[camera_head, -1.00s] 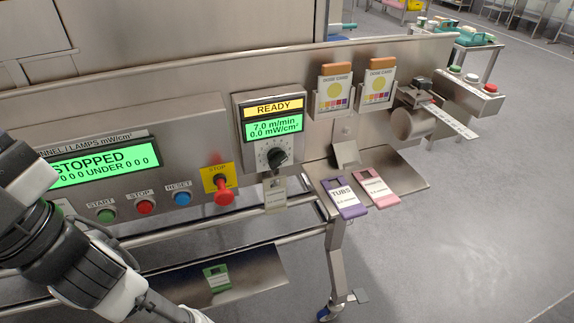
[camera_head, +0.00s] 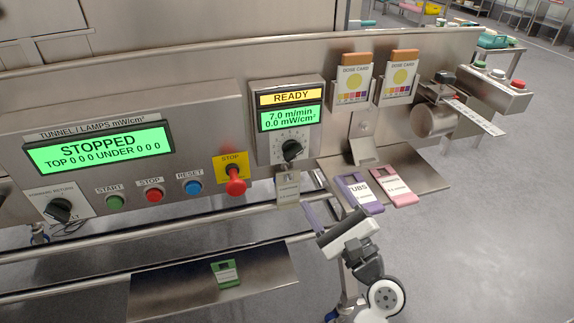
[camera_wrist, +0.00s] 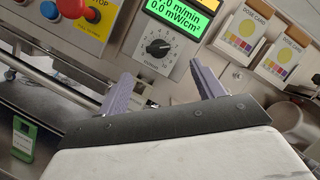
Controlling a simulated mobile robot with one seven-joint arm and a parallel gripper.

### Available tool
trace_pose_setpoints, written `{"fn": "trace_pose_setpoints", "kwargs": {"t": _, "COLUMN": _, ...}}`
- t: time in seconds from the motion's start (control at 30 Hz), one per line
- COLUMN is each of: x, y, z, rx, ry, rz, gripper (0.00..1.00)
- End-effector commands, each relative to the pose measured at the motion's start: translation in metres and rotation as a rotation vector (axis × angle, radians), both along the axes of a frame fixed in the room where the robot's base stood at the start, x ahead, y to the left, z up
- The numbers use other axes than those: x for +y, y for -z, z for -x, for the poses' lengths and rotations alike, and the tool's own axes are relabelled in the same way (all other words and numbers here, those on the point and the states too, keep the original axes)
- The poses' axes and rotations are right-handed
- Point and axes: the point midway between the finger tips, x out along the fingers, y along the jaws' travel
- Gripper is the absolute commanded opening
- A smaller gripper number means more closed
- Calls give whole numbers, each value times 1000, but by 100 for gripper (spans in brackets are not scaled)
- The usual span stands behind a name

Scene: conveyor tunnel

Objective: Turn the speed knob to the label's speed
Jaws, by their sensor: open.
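The black speed knob (camera_head: 291,150) sits on a dial plate under a green display (camera_head: 290,118) reading 7.0 m/min and 0.0 mW/cm², with a yellow READY strip above. The knob also shows in the wrist view (camera_wrist: 158,47), on a numbered scale. My gripper (camera_wrist: 162,70) is open and empty, its purple fingers apart on either side below the knob, not touching it. In the head view my gripper stands low right of the knob. A small hanging label (camera_head: 287,188) is below the knob; its print is too small to read.
The red stop button (camera_head: 236,186) juts out left of the knob. A purple TUBS tag (camera_head: 358,193) and pink tag (camera_head: 394,186) lie on the right shelf. Two dose cards (camera_head: 352,80) stand above. The left panel (camera_head: 98,148) reads STOPPED. Rails run below.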

Motion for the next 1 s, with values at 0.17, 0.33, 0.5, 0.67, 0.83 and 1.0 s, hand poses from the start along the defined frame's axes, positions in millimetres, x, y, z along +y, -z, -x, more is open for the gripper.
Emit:
{"fn": "trace_pose_setpoints", "kwargs": {"t": 0.17, "x": -11, "y": 14, "z": 10, "rx": 48, "ry": -25, "rz": -82, "gripper": 67}}
{"fn": "trace_pose_setpoints", "kwargs": {"t": 0.33, "x": 1, "y": 4, "z": -7, "rx": 44, "ry": -28, "rz": -76, "gripper": 67}}
{"fn": "trace_pose_setpoints", "kwargs": {"t": 0.5, "x": 20, "y": -9, "z": -37, "rx": 42, "ry": -27, "rz": -73, "gripper": 67}}
{"fn": "trace_pose_setpoints", "kwargs": {"t": 0.67, "x": 36, "y": -20, "z": -65, "rx": 41, "ry": -26, "rz": -73, "gripper": 67}}
{"fn": "trace_pose_setpoints", "kwargs": {"t": 0.83, "x": 50, "y": -26, "z": -87, "rx": 43, "ry": -25, "rz": -73, "gripper": 67}}
{"fn": "trace_pose_setpoints", "kwargs": {"t": 1.0, "x": 57, "y": -29, "z": -98, "rx": 43, "ry": -24, "rz": -73, "gripper": 67}}
